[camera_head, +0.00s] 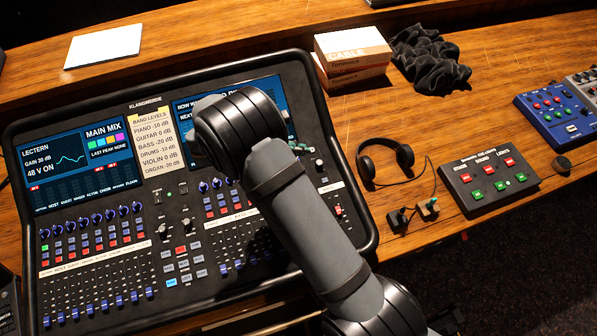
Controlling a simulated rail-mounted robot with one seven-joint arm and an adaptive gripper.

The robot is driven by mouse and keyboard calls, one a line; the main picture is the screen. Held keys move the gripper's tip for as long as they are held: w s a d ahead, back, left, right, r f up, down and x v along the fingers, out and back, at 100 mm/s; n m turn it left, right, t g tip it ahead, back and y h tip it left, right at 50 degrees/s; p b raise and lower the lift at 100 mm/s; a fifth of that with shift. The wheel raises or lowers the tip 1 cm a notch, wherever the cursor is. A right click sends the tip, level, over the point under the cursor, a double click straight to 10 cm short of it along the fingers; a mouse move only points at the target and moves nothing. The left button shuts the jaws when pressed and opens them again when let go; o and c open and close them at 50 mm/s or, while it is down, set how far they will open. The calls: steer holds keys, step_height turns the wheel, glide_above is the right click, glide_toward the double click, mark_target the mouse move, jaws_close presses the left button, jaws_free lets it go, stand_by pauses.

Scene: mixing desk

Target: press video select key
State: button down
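The mixing desk (145,200) is a large black console with blue screens, rows of small keys, knobs and faders. No key labelled video select can be read at this size. A blue box with small coloured keys (556,122) stands at the right edge, and its labels are also too small to read. My arm (304,220) rises from the bottom and crosses the right half of the desk, hiding part of its screen, keys and faders.
A black cue box (488,180) with red and green buttons sits right of the headphones (386,163). White paper (104,45) lies at the back left. Some wooden tabletop is clear.

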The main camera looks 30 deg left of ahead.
steer(key=f+b, duration=0.4)
steer(key=f, duration=0.1)
steer(key=f+b, duration=0.3)
steer(key=shift+w+a, duration=0.2)
steer(key=shift+a, duration=0.15)
steer(key=shift+f, duration=0.35)
steer(key=shift+f, duration=0.15)
stand_by(0.8)
steer(key=shift+w+a+f+b, duration=0.1)
steer(key=shift+f+b, duration=0.2)
steer(key=shift+b, duration=0.05)
steer(key=shift+f, duration=0.3)
stand_by(0.5)
stand_by(0.3)
steer(key=shift+r+p, duration=0.6)
steer(key=shift+r, duration=0.15)
